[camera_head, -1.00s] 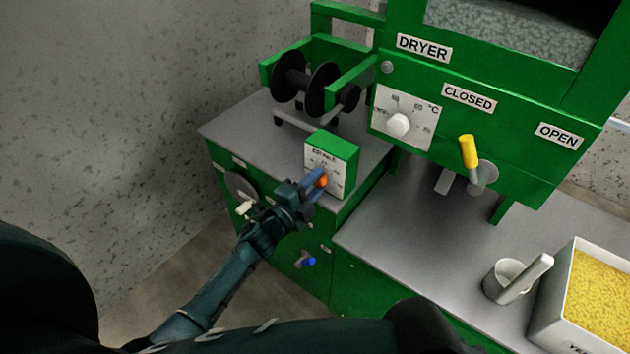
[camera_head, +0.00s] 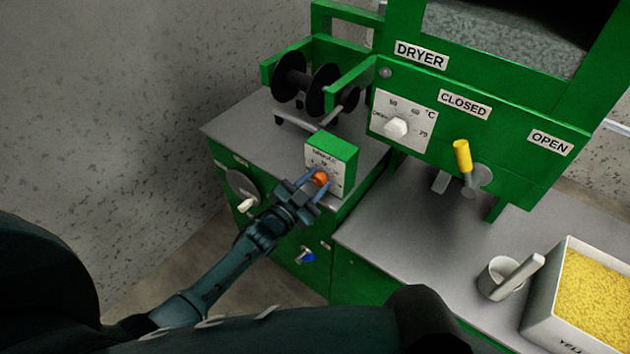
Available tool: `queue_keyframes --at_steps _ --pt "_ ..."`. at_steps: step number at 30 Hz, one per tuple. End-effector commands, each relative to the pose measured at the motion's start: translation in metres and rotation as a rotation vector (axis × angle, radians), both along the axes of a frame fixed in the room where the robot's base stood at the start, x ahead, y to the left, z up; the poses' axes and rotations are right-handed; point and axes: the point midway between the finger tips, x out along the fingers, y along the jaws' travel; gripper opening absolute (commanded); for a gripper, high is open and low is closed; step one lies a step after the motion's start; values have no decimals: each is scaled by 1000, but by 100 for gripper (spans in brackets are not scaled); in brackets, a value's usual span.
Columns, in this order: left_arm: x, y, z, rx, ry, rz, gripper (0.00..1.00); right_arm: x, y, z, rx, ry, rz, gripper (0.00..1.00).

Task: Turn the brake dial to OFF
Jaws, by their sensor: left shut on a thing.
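The brake dial is an orange knob (camera_head: 320,177) on the white face of a small green box (camera_head: 333,150) on the grey-topped green cabinet. My left gripper (camera_head: 318,183) reaches it from the lower left. Its two blue-grey fingers are shut on the knob, one on each side. The fingers and wrist hide the lower part of the dial face. The marks around the knob are too small to read, so I cannot tell its setting. My right gripper is not in view.
A black spool (camera_head: 305,82) stands behind the box. The dryer (camera_head: 480,100) rises to the right, with a white dial (camera_head: 396,128) and a yellow-handled lever (camera_head: 463,157). A scoop (camera_head: 512,277) and a bin of yellow pellets (camera_head: 540,305) stand at lower right.

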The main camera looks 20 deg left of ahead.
Motion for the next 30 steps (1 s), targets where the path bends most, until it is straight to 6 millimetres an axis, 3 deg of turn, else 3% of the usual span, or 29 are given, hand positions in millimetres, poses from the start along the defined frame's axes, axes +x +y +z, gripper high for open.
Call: queue_keyframes --at_steps 15,30 --pt "0 1 0 -348 127 0 11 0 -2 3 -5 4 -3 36" --pt "0 1 0 -433 158 0 11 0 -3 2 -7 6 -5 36"
